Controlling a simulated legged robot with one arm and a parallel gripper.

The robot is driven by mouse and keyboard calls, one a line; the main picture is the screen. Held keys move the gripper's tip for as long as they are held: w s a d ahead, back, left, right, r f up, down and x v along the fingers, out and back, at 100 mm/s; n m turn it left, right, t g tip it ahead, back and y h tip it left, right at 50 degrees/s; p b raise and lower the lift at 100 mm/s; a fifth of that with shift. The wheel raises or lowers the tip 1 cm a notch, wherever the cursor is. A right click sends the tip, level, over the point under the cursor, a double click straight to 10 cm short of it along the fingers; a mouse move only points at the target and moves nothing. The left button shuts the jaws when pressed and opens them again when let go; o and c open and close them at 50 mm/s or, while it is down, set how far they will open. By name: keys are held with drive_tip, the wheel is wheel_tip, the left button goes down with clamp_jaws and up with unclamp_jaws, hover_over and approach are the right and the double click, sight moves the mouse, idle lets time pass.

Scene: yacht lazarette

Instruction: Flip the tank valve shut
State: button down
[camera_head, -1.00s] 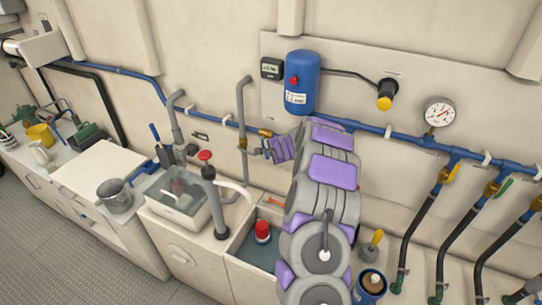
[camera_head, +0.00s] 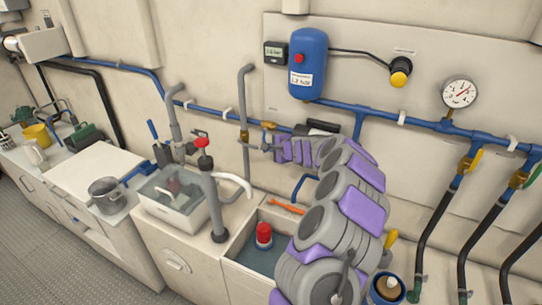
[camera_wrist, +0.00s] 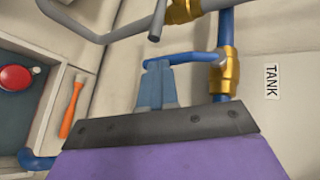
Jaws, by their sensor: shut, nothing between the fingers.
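The tank valve is a brass body (camera_wrist: 228,75) on a blue pipe in the wrist view, beside a "TANK" label (camera_wrist: 270,81). Its blue lever (camera_wrist: 183,58) points left from the body, across the line of the pipe. My gripper (camera_wrist: 155,68) is shut and empty, its tips right at the lever's free end. I cannot tell whether they touch it. In the head view my gripper (camera_head: 268,149) is at the wall pipes, just below a brass fitting (camera_head: 268,126). My arm hides part of the piping there.
A grey pipe (camera_wrist: 115,25) crosses above the fingers, close to a second brass fitting (camera_wrist: 182,10). A sink basin with a red-capped item (camera_head: 264,234) and an orange-handled tool (camera_head: 287,207) lies below. A blue tank (camera_head: 307,65) and gauge (camera_head: 460,94) are on the wall.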

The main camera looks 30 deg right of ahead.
drive_tip(key=shift+w+a+f+t+y+b, duration=0.15)
drive_tip(key=shift+t+b, duration=0.15)
drive_tip(key=shift+b, duration=0.4)
drive_tip(key=shift+s+f+t+y+b, duration=0.15)
drive_tip(key=shift+t+b, duration=0.15)
drive_tip(key=shift+b, duration=0.4)
drive_tip(key=shift+w+r, duration=0.15)
drive_tip(key=shift+r, duration=0.05)
